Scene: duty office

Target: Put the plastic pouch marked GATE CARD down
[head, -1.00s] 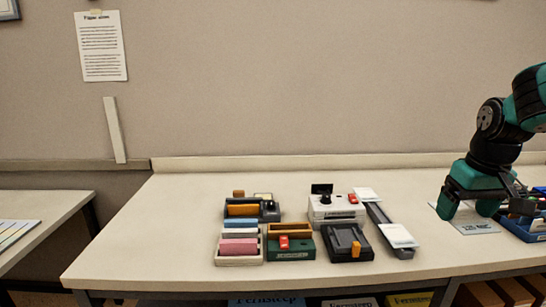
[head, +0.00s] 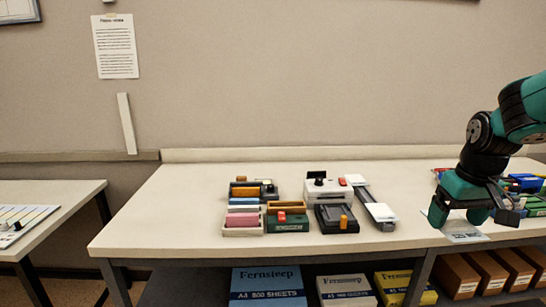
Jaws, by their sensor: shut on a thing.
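My gripper (head: 474,212) is at the right of the head view, pointing down over the right part of the long table. It is shut on a flat, pale, see-through plastic pouch (head: 464,233), whose front part shows below the jaws. The pouch lies flat near the table's front edge in the picture; I cannot tell whether it touches the top. Its marking is too small to read. The fingers hide its rear part.
A row of desk items, including a pink block (head: 243,220), a white machine (head: 329,190) and a black device (head: 336,218), stands mid-table. Blue trays (head: 526,182) stand right of the gripper. Paper boxes (head: 268,287) sit below. The table's left part is bare.

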